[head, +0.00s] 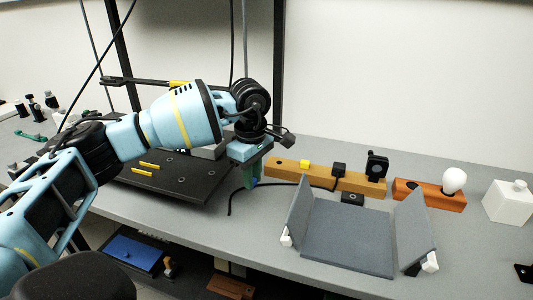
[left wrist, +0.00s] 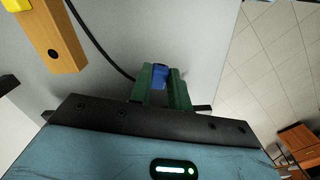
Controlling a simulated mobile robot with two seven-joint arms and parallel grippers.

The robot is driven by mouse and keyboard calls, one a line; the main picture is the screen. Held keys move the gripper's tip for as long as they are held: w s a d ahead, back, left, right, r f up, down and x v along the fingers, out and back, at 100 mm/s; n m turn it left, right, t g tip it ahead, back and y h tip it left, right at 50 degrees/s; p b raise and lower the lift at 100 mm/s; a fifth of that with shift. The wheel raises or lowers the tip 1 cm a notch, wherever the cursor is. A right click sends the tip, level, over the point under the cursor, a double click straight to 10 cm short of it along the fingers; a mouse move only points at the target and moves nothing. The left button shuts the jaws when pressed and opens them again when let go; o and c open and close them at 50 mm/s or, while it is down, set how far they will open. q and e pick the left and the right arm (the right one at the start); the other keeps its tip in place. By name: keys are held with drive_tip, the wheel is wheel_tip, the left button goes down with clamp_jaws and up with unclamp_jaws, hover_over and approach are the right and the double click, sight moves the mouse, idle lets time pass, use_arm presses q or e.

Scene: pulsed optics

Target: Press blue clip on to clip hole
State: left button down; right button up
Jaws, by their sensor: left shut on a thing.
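My left gripper (head: 253,182) points down over the grey table. Its green fingers (left wrist: 161,88) are shut on a small blue clip (left wrist: 159,76), which shows between the fingertips in the left wrist view. In the head view the clip is mostly hidden by the fingers. A long wooden block (head: 330,175) carries a yellow clip (head: 305,164) and black pieces. Its left end lies just beyond and to the right of the gripper. In the left wrist view a dark round hole (left wrist: 52,53) shows near the block's end; I cannot tell if it is the clip hole. My right gripper is not in view.
A black board (head: 180,177) with yellow strips lies under my left arm. A grey open tray (head: 345,235) stands in front of the block. A reddish wooden block (head: 430,194) with a white bulb and a white box (head: 508,203) stand at right. A black cable (head: 231,198) lies near the gripper.

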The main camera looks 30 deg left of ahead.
use_arm(q)
drive_tip(key=s+d+f+m, duration=0.1)
drive_tip(key=s+m, duration=0.1)
drive_tip(key=s+d+f+m, duration=0.1)
drive_tip(key=s+d+m, duration=0.1)
drive_tip(key=s+d+f+m, duration=0.1)
drive_tip(key=s+m, duration=0.1)
drive_tip(key=shift+s+d+m, duration=0.1)
drive_tip(key=shift+d+m, duration=0.1)
drive_tip(key=shift+m, duration=0.1)
drive_tip(key=s+d+f+m, duration=0.4)
drive_tip(key=s+d+m, duration=0.3)
drive_tip(key=s+m, duration=0.2)
drive_tip(key=shift+s+m, duration=0.35)
drive_tip(key=shift+m, duration=0.55)
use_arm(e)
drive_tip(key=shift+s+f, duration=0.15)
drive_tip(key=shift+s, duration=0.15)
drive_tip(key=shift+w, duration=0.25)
